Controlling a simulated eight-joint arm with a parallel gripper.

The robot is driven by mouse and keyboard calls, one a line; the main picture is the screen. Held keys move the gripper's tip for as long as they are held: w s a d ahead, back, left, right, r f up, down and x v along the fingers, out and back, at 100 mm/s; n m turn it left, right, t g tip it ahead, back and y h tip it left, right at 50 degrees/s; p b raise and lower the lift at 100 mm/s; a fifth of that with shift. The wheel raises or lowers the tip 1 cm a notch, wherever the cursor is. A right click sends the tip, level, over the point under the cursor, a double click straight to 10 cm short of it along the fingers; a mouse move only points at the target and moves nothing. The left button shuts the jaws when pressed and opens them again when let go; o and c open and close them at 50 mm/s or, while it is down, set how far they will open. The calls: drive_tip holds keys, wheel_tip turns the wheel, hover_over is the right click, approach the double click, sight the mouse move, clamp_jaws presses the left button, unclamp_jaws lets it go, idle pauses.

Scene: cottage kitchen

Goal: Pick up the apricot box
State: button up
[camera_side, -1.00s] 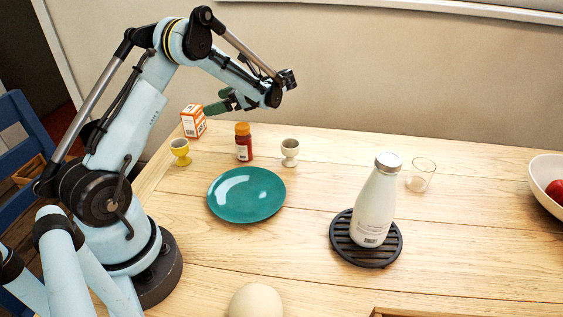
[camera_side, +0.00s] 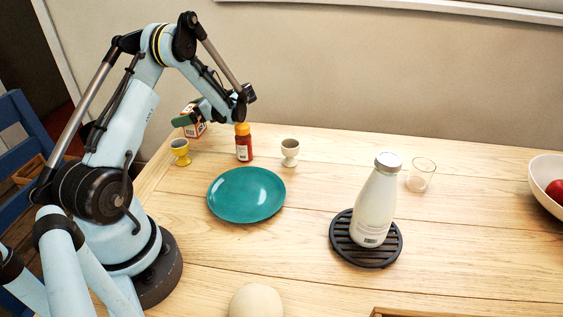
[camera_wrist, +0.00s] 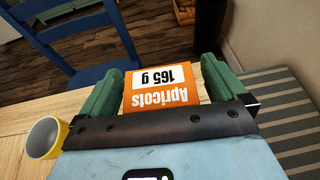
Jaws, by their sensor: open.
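The apricot box (camera_wrist: 160,89) is orange and white and stands at the back left of the table. In the wrist view its labelled face shows upside down between the two green fingers of my gripper (camera_wrist: 155,85). The fingers are open, one on each side of the box; I cannot tell whether either touches it. In the side view my gripper (camera_side: 187,117) is at the box (camera_side: 196,130) and covers its upper part; only its lower part shows.
A yellow egg cup (camera_side: 180,152) stands in front of the box. A red jar with an orange lid (camera_side: 244,143) and a pale egg cup (camera_side: 290,152) stand to the right. A teal plate (camera_side: 246,194) lies nearer. A white bottle (camera_side: 375,205) stands on a black trivet (camera_side: 385,252).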

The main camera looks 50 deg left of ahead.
drive_tip(key=shift+s+a+f, duration=0.15)
drive_tip(key=shift+s+a, duration=0.1)
drive_tip(key=shift+c, duration=0.3)
drive_tip(key=c, duration=1.1)
